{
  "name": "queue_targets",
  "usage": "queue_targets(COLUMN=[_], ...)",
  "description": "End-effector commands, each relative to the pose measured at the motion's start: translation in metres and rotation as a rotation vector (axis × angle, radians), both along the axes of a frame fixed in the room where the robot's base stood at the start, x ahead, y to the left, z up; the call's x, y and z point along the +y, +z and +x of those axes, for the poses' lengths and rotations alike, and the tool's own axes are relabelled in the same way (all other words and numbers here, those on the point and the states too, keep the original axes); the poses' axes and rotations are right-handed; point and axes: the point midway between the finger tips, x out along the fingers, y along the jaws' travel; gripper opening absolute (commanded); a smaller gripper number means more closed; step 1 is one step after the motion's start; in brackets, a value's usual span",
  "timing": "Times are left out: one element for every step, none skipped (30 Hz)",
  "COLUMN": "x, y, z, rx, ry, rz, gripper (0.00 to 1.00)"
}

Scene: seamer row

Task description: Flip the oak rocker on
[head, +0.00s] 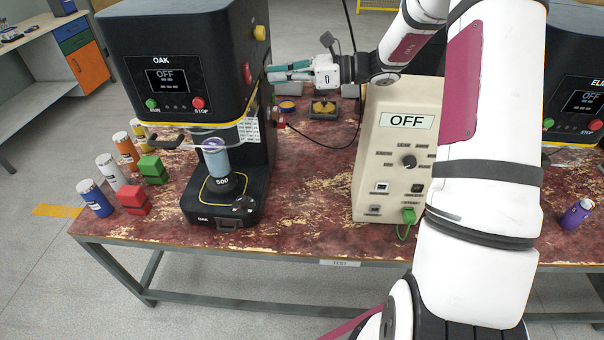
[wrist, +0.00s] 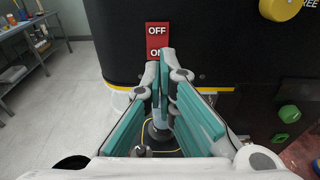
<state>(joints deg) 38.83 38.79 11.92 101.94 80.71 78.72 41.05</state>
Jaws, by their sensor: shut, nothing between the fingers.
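The oak machine (head: 180,45) is black, labelled OAK, and its screen (head: 167,80) reads OFF. Its red rocker (head: 247,73) is on the machine's right side. In the wrist view the rocker (wrist: 157,38) shows OFF at the top and ON at the bottom, the ON half partly hidden by a fingertip. My gripper (head: 270,73) is shut and empty, its teal fingers pointing at the machine's side. In the wrist view the gripper's fingertips (wrist: 162,62) are at the rocker's lower edge; I cannot tell whether they touch it.
A yellow knob (wrist: 281,8) sits above and right of the rocker. A beige box (head: 395,150) reading OFF stands on the table (head: 300,190) right of the machine. Cans (head: 95,198) and red and green blocks (head: 134,198) stand at the left. Another black machine (head: 580,80) is at the right.

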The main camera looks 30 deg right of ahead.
Motion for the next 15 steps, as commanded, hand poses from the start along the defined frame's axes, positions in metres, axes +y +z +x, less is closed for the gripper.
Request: queue_targets(x=[-0.01, -0.015, -0.021, -0.026, -0.031, -0.037, -0.042, -0.047, -0.053, -0.058, -0.063, -0.069, -0.074, -0.078, -0.085], y=[0.001, 0.002, 0.003, 0.004, 0.005, 0.006, 0.007, 0.008, 0.008, 0.009, 0.01, 0.011, 0.011, 0.012, 0.013], z=[-0.003, -0.006, -0.01, -0.012, -0.015, -0.019, -0.021, -0.024, -0.028, -0.03, -0.033, -0.037, -0.039, -0.042, -0.046], rx=[-0.002, -0.003, -0.002, -0.002, -0.003, -0.004, -0.005, -0.005, -0.005, -0.005, -0.005, -0.005, -0.005, -0.005, -0.005], ry=[-0.005, -0.006, -0.006, -0.006, -0.007, -0.007, -0.005, -0.006, -0.007, -0.007, -0.007, -0.007, -0.007, -0.007, -0.007], rz=[-0.001, -0.001, -0.001, -0.001, -0.001, -0.001, -0.001, -0.002, -0.002, -0.001, -0.002, -0.002, -0.001, -0.001, -0.002], gripper=[0.0, 0.0, 0.0, 0.0, 0.0, 0.0, 0.0, 0.0, 0.0, 0.0, 0.0, 0.0, 0.0, 0.0, 0.0])
